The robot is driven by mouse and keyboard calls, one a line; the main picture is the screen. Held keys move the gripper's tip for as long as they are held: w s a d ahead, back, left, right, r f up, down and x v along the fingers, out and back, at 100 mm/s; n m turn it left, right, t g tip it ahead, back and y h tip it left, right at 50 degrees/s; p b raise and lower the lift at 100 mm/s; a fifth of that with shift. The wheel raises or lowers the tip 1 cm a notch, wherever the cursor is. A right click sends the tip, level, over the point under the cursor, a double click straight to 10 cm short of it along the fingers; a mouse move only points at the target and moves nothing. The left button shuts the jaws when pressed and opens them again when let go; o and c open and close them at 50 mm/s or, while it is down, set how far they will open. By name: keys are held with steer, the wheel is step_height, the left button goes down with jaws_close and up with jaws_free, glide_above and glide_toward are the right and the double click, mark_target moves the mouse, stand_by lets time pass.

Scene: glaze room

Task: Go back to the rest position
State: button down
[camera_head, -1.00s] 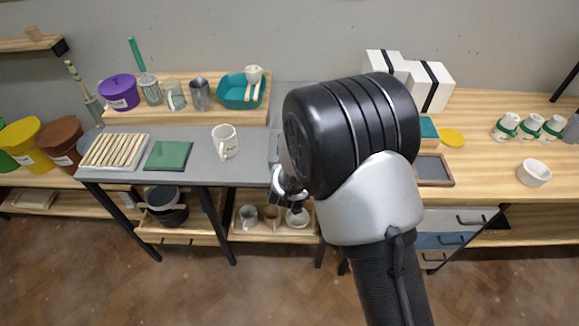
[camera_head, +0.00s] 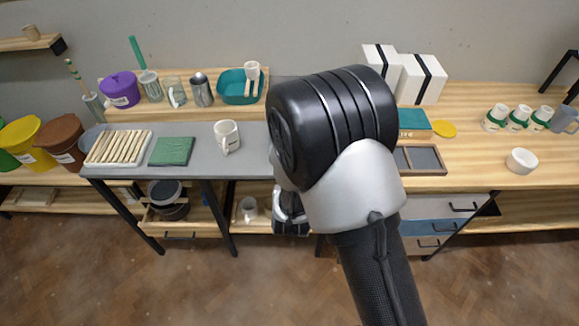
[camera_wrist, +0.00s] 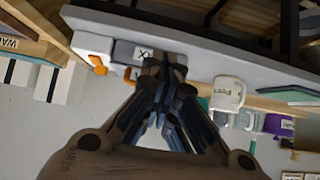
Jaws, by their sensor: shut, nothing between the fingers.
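My gripper (camera_head: 291,222) hangs in front of the grey table's front edge in the head view, partly hidden by my own wrist. In the wrist view my gripper (camera_wrist: 165,75) is shut, with nothing between its fingers. A white mug (camera_head: 227,137) stands on the grey table (camera_head: 215,165), left of my arm. The mug also shows in the wrist view (camera_wrist: 226,94), to the right of the fingers and apart from them. My arm covers part of the table's right side in the head view.
A slatted rack (camera_head: 118,148) and a green mat (camera_head: 172,151) lie on the grey table. A teal basin (camera_head: 239,88) and several vessels stand on the shelf behind. White boxes (camera_head: 420,78), a dark tray (camera_head: 425,160) and a white bowl (camera_head: 521,161) are right of my arm.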

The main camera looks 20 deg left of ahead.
steer(key=s+d+r+m+g, duration=0.1)
steer(key=s+d+r, duration=0.2)
steer(key=d+r, duration=0.55)
steer(key=s+d+r+m+g, duration=0.15)
steer(key=d+r, duration=0.45)
steer(key=r, duration=0.6)
steer(key=s+d+r+g+h, duration=0.1)
steer(key=s+d+r, duration=0.2)
steer(key=s+d, duration=0.4)
steer(key=s+d+r+g+h, duration=0.1)
steer(key=s+d+r, duration=0.3)
steer(key=s, duration=0.9)
steer(key=d+m, duration=0.1)
steer(key=d, duration=0.2)
steer(key=shift+s+g+h, duration=0.35)
steer(key=shift+s+h, duration=0.05)
